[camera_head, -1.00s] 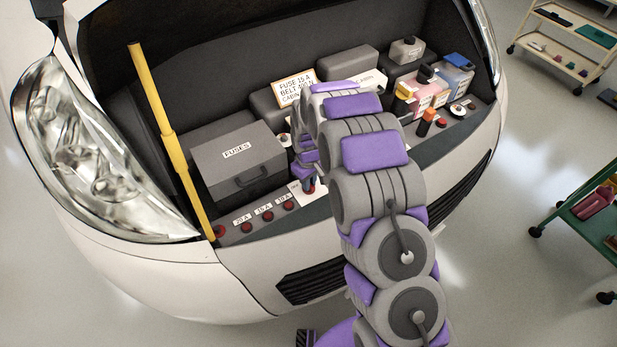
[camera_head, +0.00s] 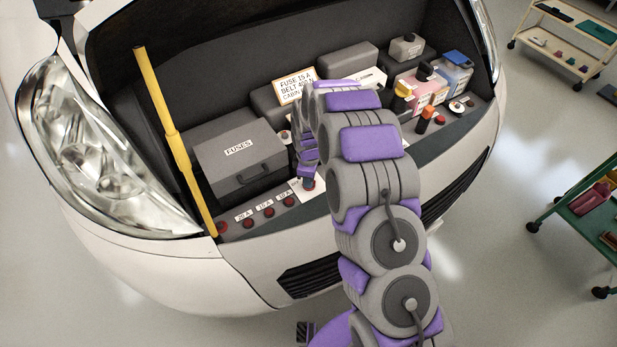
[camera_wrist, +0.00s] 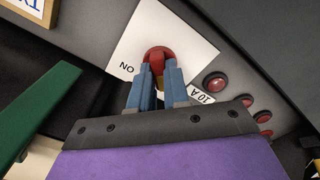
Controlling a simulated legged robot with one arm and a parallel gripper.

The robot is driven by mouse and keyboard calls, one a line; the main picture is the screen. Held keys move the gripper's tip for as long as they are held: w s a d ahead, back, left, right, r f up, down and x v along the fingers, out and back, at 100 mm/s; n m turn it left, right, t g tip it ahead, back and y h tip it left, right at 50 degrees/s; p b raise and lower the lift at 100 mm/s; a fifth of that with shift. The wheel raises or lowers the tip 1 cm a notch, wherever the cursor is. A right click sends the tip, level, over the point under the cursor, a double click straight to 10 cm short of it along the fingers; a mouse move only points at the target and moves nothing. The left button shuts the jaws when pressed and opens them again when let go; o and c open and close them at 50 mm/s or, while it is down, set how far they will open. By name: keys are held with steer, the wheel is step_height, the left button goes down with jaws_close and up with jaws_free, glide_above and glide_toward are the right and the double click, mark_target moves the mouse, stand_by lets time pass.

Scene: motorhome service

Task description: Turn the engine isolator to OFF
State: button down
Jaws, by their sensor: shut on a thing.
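The engine isolator is a red knob (camera_wrist: 158,55) on a white plate (camera_wrist: 200,48) in the wrist view. The word ON shows upside down on the plate, left of the knob. My gripper (camera_wrist: 160,72) has its two blue fingers shut on the knob, one on each side, with a bit of yellow between them. In the head view my gripper (camera_head: 308,181) reaches down to the white plate on the front ledge of the open bay. My arm and fingers hide most of the knob there. I cannot read an OFF mark.
Red buttons (camera_head: 267,211) labelled 20 A, 15 A and 10 A lie left of the isolator. The FUSES box (camera_head: 240,160) stands behind them. A yellow prop (camera_head: 172,135) stands at the left. A lettered sign (camera_head: 295,86) and bottles (camera_head: 418,90) are behind. A green cart (camera_head: 565,210) stands right.

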steer(key=shift+w, duration=0.15)
steer(key=c, duration=1.1)
jaws_free()
steer(key=shift+r, duration=0.1)
step_height(320, 180, up, 17)
steer(key=p, duration=0.1)
steer(key=shift+a, duration=0.1)
